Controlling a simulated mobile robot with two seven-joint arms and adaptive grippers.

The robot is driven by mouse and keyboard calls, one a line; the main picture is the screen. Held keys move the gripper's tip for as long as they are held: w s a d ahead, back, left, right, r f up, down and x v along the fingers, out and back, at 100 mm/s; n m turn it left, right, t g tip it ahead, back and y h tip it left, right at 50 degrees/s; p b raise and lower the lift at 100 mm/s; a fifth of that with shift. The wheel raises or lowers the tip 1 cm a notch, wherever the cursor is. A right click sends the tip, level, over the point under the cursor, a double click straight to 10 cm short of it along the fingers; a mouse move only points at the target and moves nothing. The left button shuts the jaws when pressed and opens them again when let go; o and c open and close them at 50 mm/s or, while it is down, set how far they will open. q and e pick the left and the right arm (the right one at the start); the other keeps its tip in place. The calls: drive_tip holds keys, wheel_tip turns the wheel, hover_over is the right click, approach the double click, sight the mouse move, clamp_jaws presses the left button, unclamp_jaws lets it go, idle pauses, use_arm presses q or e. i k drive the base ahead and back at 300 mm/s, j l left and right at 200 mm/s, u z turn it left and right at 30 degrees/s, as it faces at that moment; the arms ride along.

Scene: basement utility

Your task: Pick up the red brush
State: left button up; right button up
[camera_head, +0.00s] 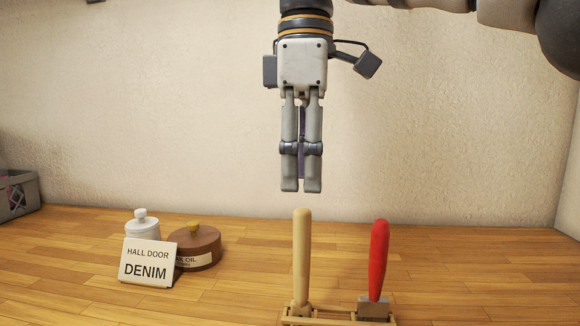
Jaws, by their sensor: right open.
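The red brush (379,260) stands upright, leaning very slightly, at the lower right with its red handle up. Its grey lower part sits in a low wooden rack (340,320), which is cut off by the bottom of the picture. My right gripper (301,188) points straight down, open and empty, above and to the left of the red handle. It hangs just above the top of a pale wooden handle (302,257) that stands in the same rack. The gripper is apart from both handles. My left gripper is not in view.
A white card (148,262) reading "HALL DOOR DENIM" stands at the left, in front of a white lidded jar (142,225) and a round brown pot (202,240). A grey crate (18,196) is at the far left. The wooden counter (480,270) right of the brush is clear.

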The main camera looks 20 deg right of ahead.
sight(372, 307)
drive_tip(key=k+j, duration=0.65)
drive_tip(key=k, duration=0.25)
